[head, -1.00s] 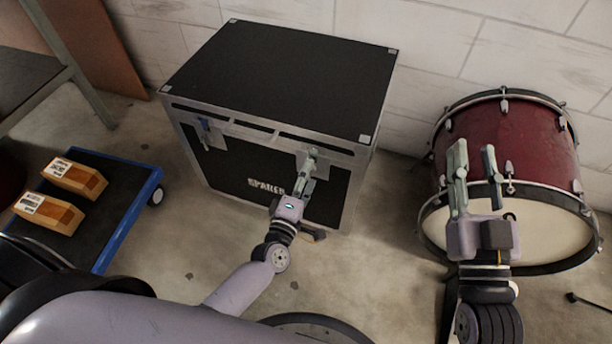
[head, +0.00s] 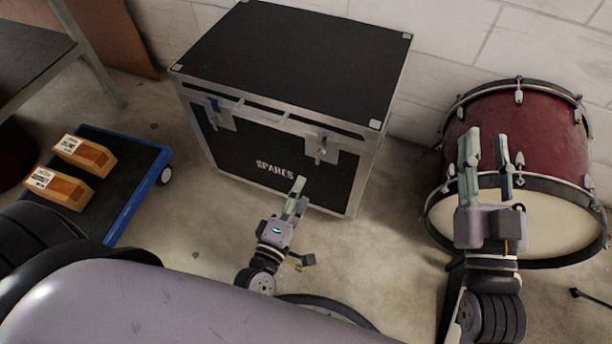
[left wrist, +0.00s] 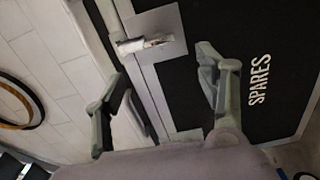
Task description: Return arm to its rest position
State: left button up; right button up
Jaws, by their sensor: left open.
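My left gripper (head: 298,192) is open and empty, in front of the black case (head: 300,60) marked SPARES and apart from it in the head view. In the left wrist view, the open fingers of my left gripper (left wrist: 160,68) are spread, with the case front and a metal latch (left wrist: 145,42) beyond them. The case lid is down. My right gripper (head: 487,150) is open and empty, in front of the red drum in the picture.
A blue-edged trolley (head: 135,205) at the left carries two orange-brown boxes (head: 85,152). A table (head: 30,60) stands at the far left. Floor between case and drum is clear.

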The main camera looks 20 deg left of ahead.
pick_arm(q)
jog(key=shift+s, duration=0.75)
